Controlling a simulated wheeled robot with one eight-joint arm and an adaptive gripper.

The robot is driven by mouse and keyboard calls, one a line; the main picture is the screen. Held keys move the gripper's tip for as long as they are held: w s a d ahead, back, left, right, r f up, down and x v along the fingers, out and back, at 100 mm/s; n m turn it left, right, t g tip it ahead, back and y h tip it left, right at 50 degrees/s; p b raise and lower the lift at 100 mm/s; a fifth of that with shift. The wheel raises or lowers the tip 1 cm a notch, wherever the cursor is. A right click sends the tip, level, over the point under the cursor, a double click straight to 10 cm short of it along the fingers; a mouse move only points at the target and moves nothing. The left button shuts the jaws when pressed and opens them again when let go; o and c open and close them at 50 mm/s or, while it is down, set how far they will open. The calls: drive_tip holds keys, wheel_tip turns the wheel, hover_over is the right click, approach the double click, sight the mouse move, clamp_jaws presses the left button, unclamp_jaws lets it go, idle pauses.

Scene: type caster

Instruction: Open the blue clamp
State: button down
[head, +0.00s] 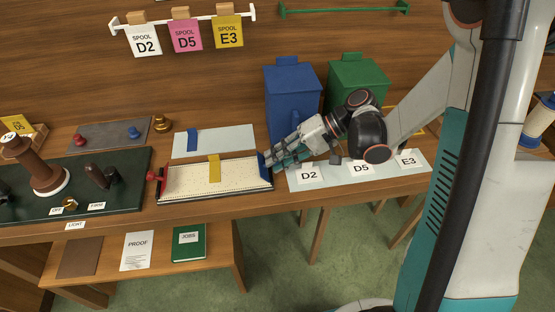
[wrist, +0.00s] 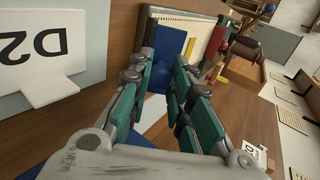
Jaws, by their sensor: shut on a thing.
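The blue clamp (head: 263,166) is an upright blue plate at the right end of a long cream tray (head: 235,174) on the workbench. My gripper (head: 273,161) reaches in from the right, with its fingers at the clamp. In the wrist view, the teal-padded fingers of my gripper (wrist: 162,72) are close together, with the blue clamp (wrist: 168,42) showing between and beyond their tips. The fingers are shut on the clamp; the exact contact is partly hidden.
A red clamp (head: 160,178) is at the tray's left end, and a yellow strip (head: 214,170) stands across the tray. A blue bin (head: 292,95) and a green bin (head: 357,82) stand behind my gripper. A pale board with labels (head: 335,178) lies to the right.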

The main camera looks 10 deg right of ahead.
idle(0.3)
drive_tip(key=c, duration=1.4)
unclamp_jaws()
drive_tip(key=shift+c, duration=0.2)
drive_tip(key=shift+d, duration=0.1)
drive_tip(key=v, duration=1.2)
